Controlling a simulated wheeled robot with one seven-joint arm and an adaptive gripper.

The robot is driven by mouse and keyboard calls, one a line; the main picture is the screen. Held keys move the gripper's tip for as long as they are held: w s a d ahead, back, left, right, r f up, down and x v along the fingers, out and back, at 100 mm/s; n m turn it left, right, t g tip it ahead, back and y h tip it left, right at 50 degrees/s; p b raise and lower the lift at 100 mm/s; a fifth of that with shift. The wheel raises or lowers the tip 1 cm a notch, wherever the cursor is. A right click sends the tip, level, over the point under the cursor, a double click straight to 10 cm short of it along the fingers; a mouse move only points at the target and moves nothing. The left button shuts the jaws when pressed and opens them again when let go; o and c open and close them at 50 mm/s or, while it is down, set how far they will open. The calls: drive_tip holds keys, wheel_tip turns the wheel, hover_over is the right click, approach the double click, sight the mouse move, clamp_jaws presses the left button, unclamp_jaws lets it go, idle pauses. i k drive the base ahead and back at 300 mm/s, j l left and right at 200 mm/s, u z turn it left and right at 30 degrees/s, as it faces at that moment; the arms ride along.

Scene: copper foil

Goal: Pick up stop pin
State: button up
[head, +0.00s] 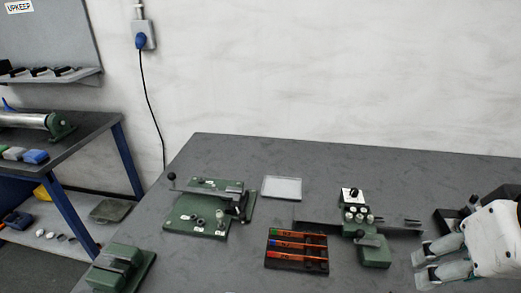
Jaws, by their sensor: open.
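I cannot single out the stop pin for certain. Several small grey pieces (198,222) stand on the green fixture plate (180,212) at the left of the table, too small to tell apart. Small round pale-topped parts also sit on the green device right of centre (373,252). My gripper (417,270) is at the lower right edge of the head view, open, with nothing seen between its fingers. It is well to the right of the fixture plate, and the green device stands between them.
The grey table (330,165) is clear along its back. A black tray with orange and blue-marked strips (297,265) lies at the front middle. A pale flat plate (282,188) lies behind it. A green block (120,265) stands front left. Black bins (449,220) are beside my arm.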

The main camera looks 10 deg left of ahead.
sight(220, 217)
drive_tip(key=u, duration=0.9)
